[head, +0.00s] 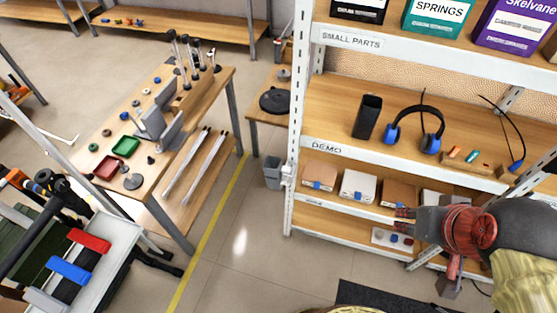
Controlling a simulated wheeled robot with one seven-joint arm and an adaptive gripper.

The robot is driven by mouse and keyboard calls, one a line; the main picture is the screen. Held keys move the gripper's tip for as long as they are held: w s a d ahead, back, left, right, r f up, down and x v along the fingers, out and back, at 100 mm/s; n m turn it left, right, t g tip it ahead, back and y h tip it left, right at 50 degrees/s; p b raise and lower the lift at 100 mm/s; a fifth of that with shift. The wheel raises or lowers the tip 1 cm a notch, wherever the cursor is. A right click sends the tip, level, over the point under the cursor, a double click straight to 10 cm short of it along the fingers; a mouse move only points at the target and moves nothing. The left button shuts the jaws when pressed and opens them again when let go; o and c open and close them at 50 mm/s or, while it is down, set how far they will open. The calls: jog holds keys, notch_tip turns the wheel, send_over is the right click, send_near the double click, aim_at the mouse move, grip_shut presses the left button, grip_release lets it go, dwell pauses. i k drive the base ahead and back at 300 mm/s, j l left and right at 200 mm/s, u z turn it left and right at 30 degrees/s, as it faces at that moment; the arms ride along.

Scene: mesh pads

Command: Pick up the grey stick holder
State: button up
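I cannot tell for sure which thing is the grey stick holder. A small grey cup-shaped holder (273,173) hangs on the left post of the shelf unit, with no stick visible in it. A tall, dark, upright box-shaped holder (367,117) stands on the shelf marked DEMO, left of the headphones. My gripper (404,218) reaches in from the right, in front of the lower shelves. It is right of and below both holders and apart from them. Its fingertips are small, and their gap is unclear.
Blue and black headphones (415,128) lie right of the dark holder. White and brown boxes (357,187) fill the shelf below. A workbench (215,88) with tools stands left. A cart (110,238) is at the lower left. Floor (240,215) between is clear.

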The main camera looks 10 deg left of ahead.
aim_at(279, 175)
jog(key=j+z, duration=0.2)
jog(key=z, duration=0.2)
jog(key=j+z, duration=0.2)
jog(key=z, duration=0.2)
jog(key=k+j+z, duration=0.1)
jog(key=j, duration=0.35)
jog(key=k+j+z, duration=0.1)
jog(key=k+j, duration=0.2)
jog(key=j, duration=0.15)
jog(key=k+j+z, duration=0.1)
jog(key=j, duration=0.35)
jog(key=k+j+z, duration=0.1)
jog(key=k+j, duration=0.25)
jog(key=k+j+z, duration=0.1)
jog(key=k+j, duration=0.15)
jog(key=j, duration=0.15)
